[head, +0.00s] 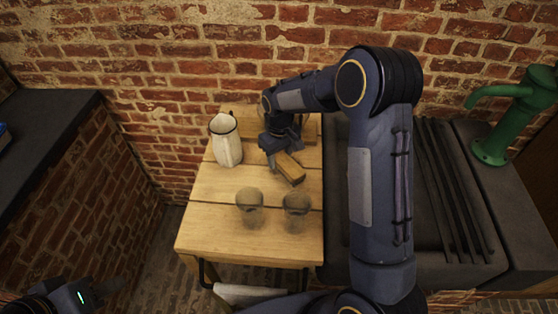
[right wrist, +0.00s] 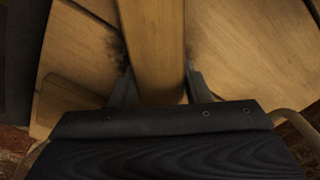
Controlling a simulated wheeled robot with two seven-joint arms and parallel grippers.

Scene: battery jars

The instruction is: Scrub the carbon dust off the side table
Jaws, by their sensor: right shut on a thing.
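The side table (head: 205,238) has a pale plank top and stands against the brick wall. Two grey-brown, rounded smudges (head: 250,203) (head: 297,207), looking like carbon dust, show on its front half. Dark smudges also show on the wood in the right wrist view (right wrist: 112,48). My right gripper (head: 284,160) is shut on a wooden block-like scrubber (head: 290,168), also seen between the fingers in the right wrist view (right wrist: 155,45). It is over the table behind the smudges; the scrubber's underside is hidden. My left gripper (head: 105,290) is low at the left, away from the table; its jaws are unclear.
A white jug (head: 226,142) stands at the table's back left. A wooden board or box (head: 245,118) is behind my right gripper. A dark sink with ribbed drainer (head: 450,200) and a green pump (head: 510,115) are to the right. A dark counter (head: 40,130) is at left.

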